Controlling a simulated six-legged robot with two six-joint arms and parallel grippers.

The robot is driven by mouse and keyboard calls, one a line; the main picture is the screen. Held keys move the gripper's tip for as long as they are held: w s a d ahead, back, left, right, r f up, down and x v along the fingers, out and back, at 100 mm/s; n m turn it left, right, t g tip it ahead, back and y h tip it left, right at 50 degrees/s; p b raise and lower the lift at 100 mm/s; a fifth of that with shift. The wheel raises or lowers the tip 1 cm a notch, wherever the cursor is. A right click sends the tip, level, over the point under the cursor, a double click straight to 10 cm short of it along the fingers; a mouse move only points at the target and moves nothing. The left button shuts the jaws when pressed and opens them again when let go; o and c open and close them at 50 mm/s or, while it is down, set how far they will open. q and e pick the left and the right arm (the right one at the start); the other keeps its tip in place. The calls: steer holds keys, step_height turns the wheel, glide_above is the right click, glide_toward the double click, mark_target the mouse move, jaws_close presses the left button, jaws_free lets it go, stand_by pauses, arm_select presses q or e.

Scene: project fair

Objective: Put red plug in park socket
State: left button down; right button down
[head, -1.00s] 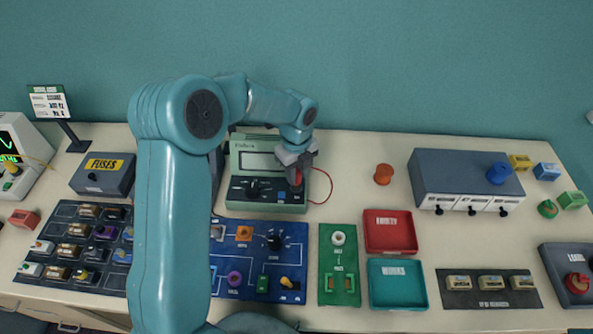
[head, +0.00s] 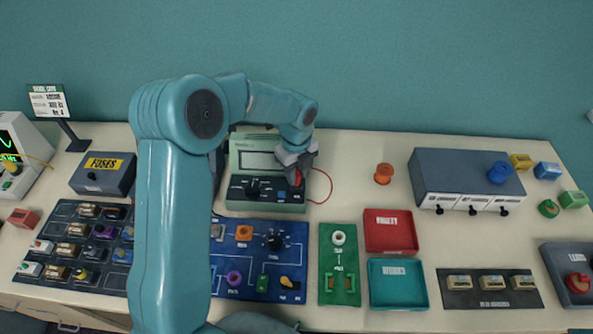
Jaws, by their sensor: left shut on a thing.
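My left gripper (head: 296,168) is at the right side of the green meter (head: 239,183), over its front face. It is shut on the red plug (head: 298,179), which shows just below the jaws. A thin red lead (head: 329,183) loops from there to the right and down onto the table. The jaws partly hide the plug, and I cannot tell whether it is in a socket. No socket label reading "park" is legible. My right gripper is not in view.
A blue board (head: 262,280), a green board (head: 327,290), a red tray (head: 391,248) and a teal tray (head: 373,290) lie in front. An orange spool (head: 384,174) stands right of the meter. Bare table surrounds the spool. My left arm hides part of the left side.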

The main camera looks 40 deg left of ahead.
arm_select(q)
steer(key=shift+f+b, duration=0.45)
steer(key=shift+f, duration=0.25)
stand_by(0.4)
steer(key=shift+c, duration=1.6)
jaws_free()
steer(key=shift+r+p, duration=1.15)
steer(key=shift+r, duration=0.45)
steer(key=shift+r+p, duration=0.35)
steer(key=shift+r, duration=2.1)
